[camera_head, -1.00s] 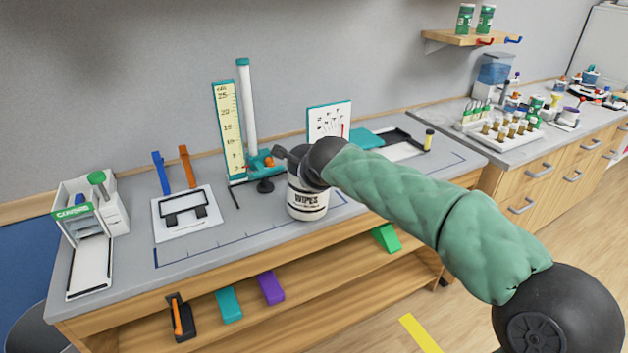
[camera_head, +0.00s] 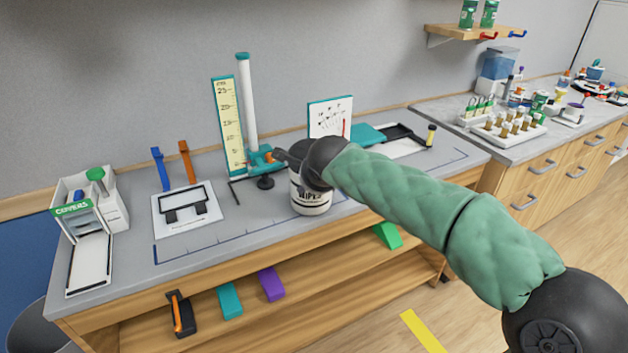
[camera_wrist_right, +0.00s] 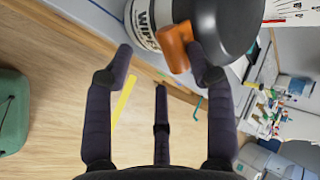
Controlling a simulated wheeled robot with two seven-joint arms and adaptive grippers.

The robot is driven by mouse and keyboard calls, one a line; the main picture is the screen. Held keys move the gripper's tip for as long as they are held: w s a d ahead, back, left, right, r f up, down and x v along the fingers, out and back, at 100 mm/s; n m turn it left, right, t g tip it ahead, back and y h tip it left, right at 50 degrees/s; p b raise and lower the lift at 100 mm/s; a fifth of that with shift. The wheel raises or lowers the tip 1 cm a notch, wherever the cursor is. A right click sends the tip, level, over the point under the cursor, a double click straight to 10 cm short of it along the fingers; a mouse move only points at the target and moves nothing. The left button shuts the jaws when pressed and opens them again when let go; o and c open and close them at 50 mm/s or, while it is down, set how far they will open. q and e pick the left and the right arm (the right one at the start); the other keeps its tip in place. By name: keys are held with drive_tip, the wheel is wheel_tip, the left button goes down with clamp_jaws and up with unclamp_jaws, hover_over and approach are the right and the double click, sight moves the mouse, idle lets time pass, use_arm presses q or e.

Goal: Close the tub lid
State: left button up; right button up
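A white wipes tub (camera_head: 311,200) with dark lettering stands upright on the counter in the head view. My right gripper (camera_head: 284,156) reaches over its top from the right and hides much of it. In the right wrist view the tub (camera_wrist_right: 143,24) is at the top, with a dark rounded lid part (camera_wrist_right: 225,25) and an orange tab (camera_wrist_right: 174,48) beside it. The right gripper (camera_wrist_right: 163,75) has its fingers spread. One finger lies close to the tab; contact is unclear. The lid's angle cannot be told. My left gripper is out of view.
A ruler stand (camera_head: 230,125) with a white tube is behind the tub. A printed card (camera_head: 330,118) stands behind it to the right. A white plate (camera_head: 186,210) and a box dispenser (camera_head: 88,205) are at left. Counter in front of the plate is clear.

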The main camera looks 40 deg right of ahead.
drive_tip(key=v, duration=1)
drive_tip(key=shift+r, duration=0.25)
